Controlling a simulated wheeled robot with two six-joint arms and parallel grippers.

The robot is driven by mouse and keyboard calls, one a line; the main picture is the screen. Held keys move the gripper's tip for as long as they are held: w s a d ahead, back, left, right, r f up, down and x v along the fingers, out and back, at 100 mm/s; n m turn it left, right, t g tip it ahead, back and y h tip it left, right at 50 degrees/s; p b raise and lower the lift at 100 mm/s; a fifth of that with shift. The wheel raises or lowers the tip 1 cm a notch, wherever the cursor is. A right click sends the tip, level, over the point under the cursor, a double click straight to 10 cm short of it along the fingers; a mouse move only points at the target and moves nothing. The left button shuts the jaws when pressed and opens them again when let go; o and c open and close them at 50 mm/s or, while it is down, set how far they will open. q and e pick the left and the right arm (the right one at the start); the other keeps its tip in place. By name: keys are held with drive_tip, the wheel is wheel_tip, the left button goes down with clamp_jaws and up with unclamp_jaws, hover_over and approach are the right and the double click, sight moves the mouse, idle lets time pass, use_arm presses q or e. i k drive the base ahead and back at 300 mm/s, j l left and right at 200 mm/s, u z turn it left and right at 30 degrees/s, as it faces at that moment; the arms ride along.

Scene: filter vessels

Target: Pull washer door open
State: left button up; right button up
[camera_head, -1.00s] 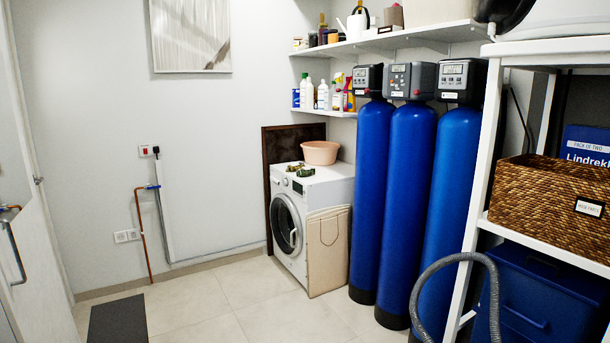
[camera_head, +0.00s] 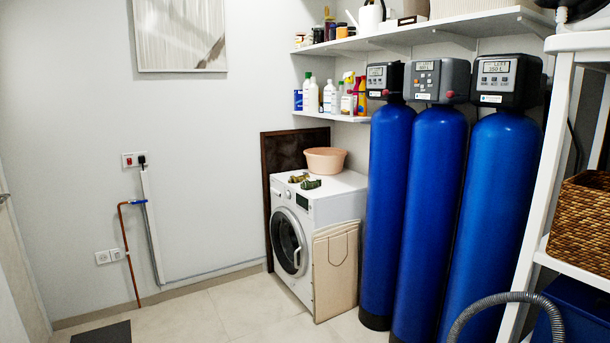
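A white front-loading washer (camera_head: 322,205) stands on the floor against the back wall, left of the blue vessels. Its round door (camera_head: 288,242) has a dark glass and a light rim, faces left-front and looks shut. A beige folded bag or panel (camera_head: 335,270) leans against the washer beside the door, along its right side. A peach basin (camera_head: 325,160) and small brass-and-green fittings (camera_head: 311,184) sit on top of the washer. Neither of my grippers is in view.
Tall blue filter vessels (camera_head: 430,215) stand right of the washer. A grey corrugated hose (camera_head: 500,300) and a white rack (camera_head: 545,170) with a wicker basket (camera_head: 585,228) are at the right. A dark mat (camera_head: 101,332) lies at lower left. The tiled floor before the washer is clear.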

sight(295, 269)
drive_tip(key=i+j, duration=0.2)
drive_tip(key=i, duration=0.3)
drive_tip(key=i+j, duration=0.2)
drive_tip(key=i, duration=0.25)
drive_tip(key=i+j, duration=0.2)
drive_tip(key=i, duration=0.3)
